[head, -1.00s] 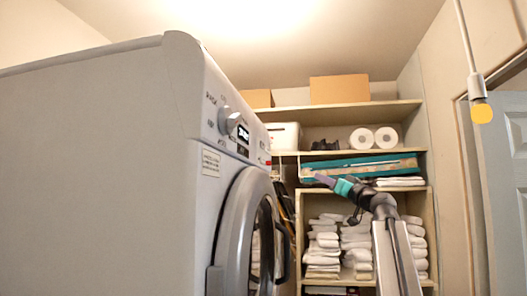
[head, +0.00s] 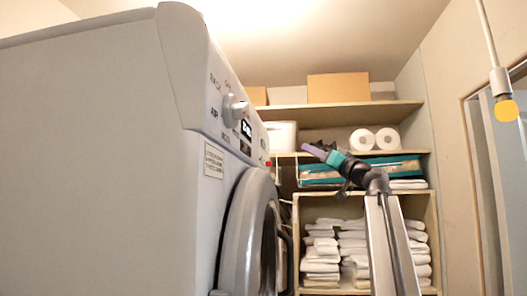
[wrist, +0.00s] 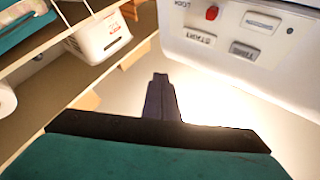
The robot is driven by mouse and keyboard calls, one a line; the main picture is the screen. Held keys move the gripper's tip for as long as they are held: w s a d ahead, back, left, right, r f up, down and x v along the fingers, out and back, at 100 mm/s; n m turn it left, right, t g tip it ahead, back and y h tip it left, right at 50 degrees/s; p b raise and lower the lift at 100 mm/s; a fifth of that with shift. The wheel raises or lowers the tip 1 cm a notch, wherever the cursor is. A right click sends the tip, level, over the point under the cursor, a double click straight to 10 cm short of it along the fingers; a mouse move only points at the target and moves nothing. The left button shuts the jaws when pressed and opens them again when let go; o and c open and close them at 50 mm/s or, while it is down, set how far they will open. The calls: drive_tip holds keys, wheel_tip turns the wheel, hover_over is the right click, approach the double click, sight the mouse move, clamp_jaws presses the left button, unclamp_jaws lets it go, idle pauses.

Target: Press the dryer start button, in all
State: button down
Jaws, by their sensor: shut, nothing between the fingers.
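The dryer (head: 110,150) is the large white machine filling the left of the head view, with a round door, a knob and a small display on its front. At the far end of its panel is a small red spot (head: 268,163). In the wrist view the panel (wrist: 290,55) appears upside down at the upper right, with a red round button (wrist: 212,13) beside a label that seems to read START (wrist: 197,37). My gripper (head: 308,148) is shut and empty, in front of the panel and apart from it. Its fingertips (wrist: 160,78) point at open space beside the panel.
Behind stand wooden shelves (head: 345,108) with boxes, paper rolls (head: 374,139), a white bin (head: 281,134) and folded towels (head: 322,250). A hanging cord with a yellow end (head: 506,110) and a doorway are at the right.

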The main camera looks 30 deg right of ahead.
sight(267, 150)
drive_tip(key=w+a+p, duration=0.3)
drive_tip(key=w+a, duration=0.3)
drive_tip(key=a, duration=0.1)
drive_tip(key=shift+a, duration=0.35)
idle(0.6)
